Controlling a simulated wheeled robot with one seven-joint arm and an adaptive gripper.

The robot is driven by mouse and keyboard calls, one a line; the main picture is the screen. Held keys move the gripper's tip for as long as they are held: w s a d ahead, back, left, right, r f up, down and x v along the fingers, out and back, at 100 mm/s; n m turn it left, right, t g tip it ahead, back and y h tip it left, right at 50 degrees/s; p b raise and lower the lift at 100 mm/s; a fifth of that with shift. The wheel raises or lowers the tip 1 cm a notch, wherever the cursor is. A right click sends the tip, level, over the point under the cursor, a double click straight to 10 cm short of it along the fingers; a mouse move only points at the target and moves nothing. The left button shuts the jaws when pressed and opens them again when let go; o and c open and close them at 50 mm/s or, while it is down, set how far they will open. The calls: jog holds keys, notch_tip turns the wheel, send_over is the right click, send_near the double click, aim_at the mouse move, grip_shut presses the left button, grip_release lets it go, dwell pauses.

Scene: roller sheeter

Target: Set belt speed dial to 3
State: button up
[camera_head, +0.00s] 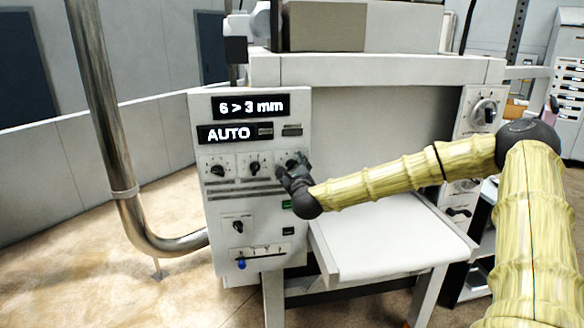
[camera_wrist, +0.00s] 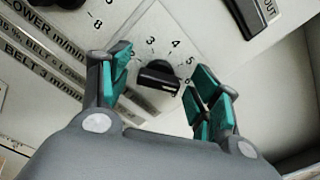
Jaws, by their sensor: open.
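The dial knob (camera_wrist: 158,76) is a black bar on a white plate with printed numbers; 3, 4 and 5 can be read above it in the wrist view. The bar lies tilted, and I cannot tell for sure which number it points to. My gripper (camera_wrist: 162,82) is open, with one teal-padded finger on each side of the knob; contact cannot be made out. In the head view my gripper (camera_head: 291,170) is at the rightmost of the three upper dials and hides part of it. Label strips (camera_wrist: 45,62) reading "BELT" lie beside the dial in the wrist view.
Two other dials (camera_head: 217,168) (camera_head: 254,166) sit to the left on the control panel (camera_head: 219,208). Displays (camera_head: 250,107) above read "6 > 3 mm" and "AUTO". A lower knob (camera_head: 238,227), a blue-tipped slider (camera_head: 242,263) and a white table (camera_head: 380,245) are nearby.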

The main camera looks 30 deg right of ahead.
jog(key=c, duration=1)
jog(key=shift+n+b, duration=0.3)
jog(key=n+b, duration=0.2)
jog(key=n, duration=0.1)
jog(key=shift+a+f+n+b, duration=0.1)
jog(key=shift+f+n+b, duration=0.1)
jog(key=shift+n+b, duration=0.15)
jog(key=n+b, duration=0.2)
jog(key=n, duration=0.3)
jog(key=shift+n+b, duration=0.25)
jog(key=shift+b, duration=0.05)
jog(key=n+b, duration=0.1)
jog(key=n, duration=0.2)
jog(key=shift+f+n, duration=0.15)
jog(key=shift+n, duration=0.15)
jog(key=n+b, duration=0.1)
jog(key=n, duration=0.2)
jog(key=shift+f+n+b, duration=0.1)
jog(key=shift+n+b, duration=0.2)
jog(key=shift+b, duration=0.05)
jog(key=n+b, duration=0.1)
jog(key=n, duration=0.2)
jog(key=n+b, duration=0.1)
jog(key=n, duration=0.2)
jog(key=shift+f+n, duration=0.2)
jog(key=shift+n, duration=0.2)
